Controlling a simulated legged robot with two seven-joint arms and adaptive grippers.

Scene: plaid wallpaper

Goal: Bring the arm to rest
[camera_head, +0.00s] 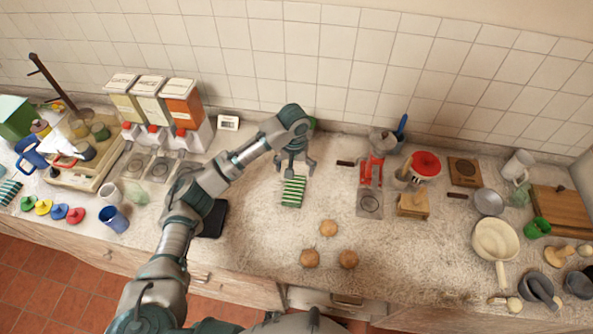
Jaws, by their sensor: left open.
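My left arm (232,168) reaches in from the lower left and stretches out over the counter (260,250). Its gripper (294,172) points down near the middle of the counter, with its fingers open and apart. A green-and-white striped block (293,191) lies just below and in front of the fingertips. Nothing shows held between the fingers. I cannot tell whether the fingers touch the striped block. My right gripper is not in view.
Dispensers (150,105) stand at the back left. A red press (375,160) stands right of the gripper. Three brown round items (328,228) lie in front. A pale pan (496,242) and bowls crowd the right. The counter around the round items is clear.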

